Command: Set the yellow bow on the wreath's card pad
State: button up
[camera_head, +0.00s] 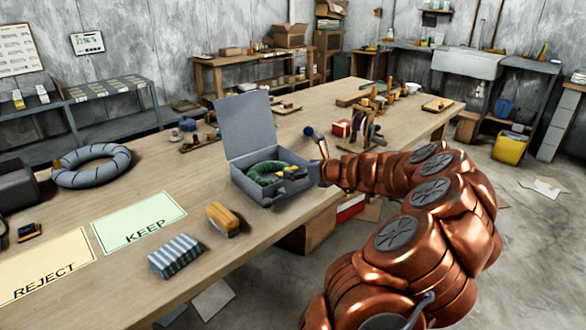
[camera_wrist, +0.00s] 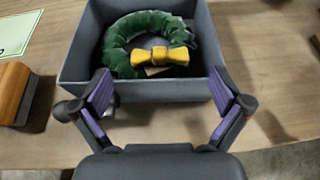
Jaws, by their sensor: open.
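The green wreath (camera_wrist: 116,37) lies inside a grey open box (camera_wrist: 150,93); it also shows in the head view (camera_head: 262,180). The yellow bow (camera_wrist: 160,56) rests at the wreath's near side, over a small tan pad (camera_wrist: 156,71) that shows just below it. The bow hides most of the pad. My gripper (camera_wrist: 161,98) is open and empty, with its purple-padded fingers apart at the near side of the box.
A wooden-backed brush (camera_head: 223,218) and a striped block (camera_head: 174,256) lie left of the box. The green KEEP mat (camera_head: 135,215) and yellow REJECT mat (camera_head: 50,270) are further left. Several tools and small items stand behind the box to the right.

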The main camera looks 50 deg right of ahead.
jog(key=shift+v, duration=2.75)
jog(key=shift+a, duration=0.1)
jog(key=w+a+r+n+g+y, duration=0.15)
jog(key=a+n+y, duration=0.4)
jog(key=a, duration=0.85)
jog(key=w+a+r+n+g+y, duration=0.1)
jog(key=w+a+n+g+y, duration=0.15)
jog(key=a+n, duration=0.8)
jog(key=s+a+f+n+g, duration=0.2)
jog(key=s+a+n+g, duration=0.15)
jog(key=a, duration=1.05)
jog(key=s+a+f+n+g+h, duration=0.1)
jog(key=s+a+f+n+g, duration=0.1)
jog(key=s+a+n, duration=0.4)
jog(key=s+a+f+n+g, duration=0.2)
jog(key=s+n+g, duration=0.1)
jog(key=s, duration=0.4)
jog(key=s+d+f+n+g+h, duration=0.1)
jog(key=s+n, duration=0.3)
jog(key=s, duration=0.4)
jog(key=s+d+f+n+g+h, duration=0.1)
jog(key=s+d+n+g+h, duration=0.1)
jog(key=s, duration=0.6)
jog(key=n+g+h, duration=0.1)
jog(key=n+h, duration=0.1)
jog(key=shift+s+d+n+h, duration=0.25)
jog(key=shift+d+n+h, duration=0.05)
jog(key=shift+d+n, duration=0.1)
jog(key=shift+f, duration=0.1)
